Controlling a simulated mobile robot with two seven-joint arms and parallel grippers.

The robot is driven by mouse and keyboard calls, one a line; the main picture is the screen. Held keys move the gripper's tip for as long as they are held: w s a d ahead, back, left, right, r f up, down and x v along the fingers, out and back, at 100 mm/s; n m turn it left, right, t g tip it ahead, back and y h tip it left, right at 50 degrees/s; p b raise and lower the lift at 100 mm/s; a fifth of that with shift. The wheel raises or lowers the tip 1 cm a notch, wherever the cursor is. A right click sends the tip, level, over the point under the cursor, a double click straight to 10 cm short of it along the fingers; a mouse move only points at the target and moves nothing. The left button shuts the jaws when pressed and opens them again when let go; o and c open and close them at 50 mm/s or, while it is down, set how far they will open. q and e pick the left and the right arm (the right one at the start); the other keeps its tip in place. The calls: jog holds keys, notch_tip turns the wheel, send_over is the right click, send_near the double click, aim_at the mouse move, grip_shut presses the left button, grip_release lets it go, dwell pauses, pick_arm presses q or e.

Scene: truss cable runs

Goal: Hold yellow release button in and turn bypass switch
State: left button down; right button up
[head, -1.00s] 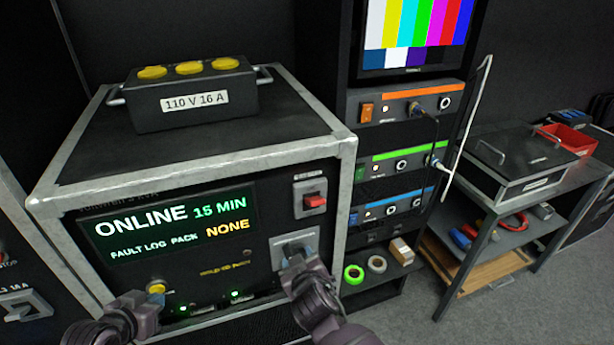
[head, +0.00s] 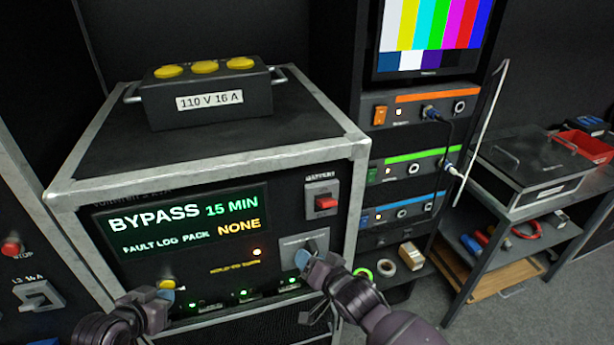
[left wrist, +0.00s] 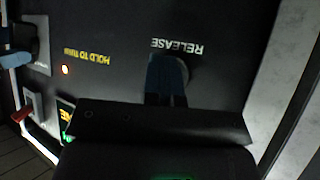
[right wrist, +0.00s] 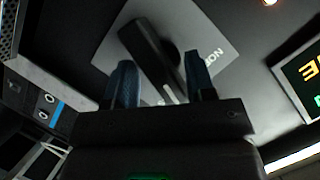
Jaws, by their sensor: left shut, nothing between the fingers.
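The yellow release button (head: 167,284) is low on the case front. My left gripper (head: 164,297) is shut with its fingertips against it; in the left wrist view the fingers (left wrist: 166,75) hide the button below the RELEASE label (left wrist: 177,46). The bypass switch (right wrist: 152,55) is a dark lever on a grey plate (head: 298,248), tilted in the right wrist view. My right gripper (head: 318,270) is at the switch, fingers (right wrist: 161,82) apart with the lever between them; contact cannot be told. The display (head: 183,222) reads BYPASS, 15 MIN. The amber lamp (head: 257,252) by HOLD TO TURN is lit.
A red battery switch (head: 325,203) sits just above the bypass plate. A 110 V box (head: 207,97) stands on top of the case. A rack (head: 413,171) with cables stands close on the right, with tape rolls (head: 386,267) low beside my right gripper.

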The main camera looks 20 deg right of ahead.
jog(key=shift+d+m, duration=0.1)
jog(key=shift+m, duration=0.3)
jog(key=v, duration=1.2)
jog(key=s+d+f+n+g+h, duration=0.2)
jog(key=s+d+f+n+h, duration=0.2)
jog(key=s+d+f+n, duration=0.3)
jog(key=shift+s+d+f+g, duration=0.3)
jog(key=shift+s+d+f, duration=0.1)
jog(key=shift+s+f, duration=1.75)
jog(key=shift+w+f, duration=0.25)
jog(key=shift+w, duration=0.05)
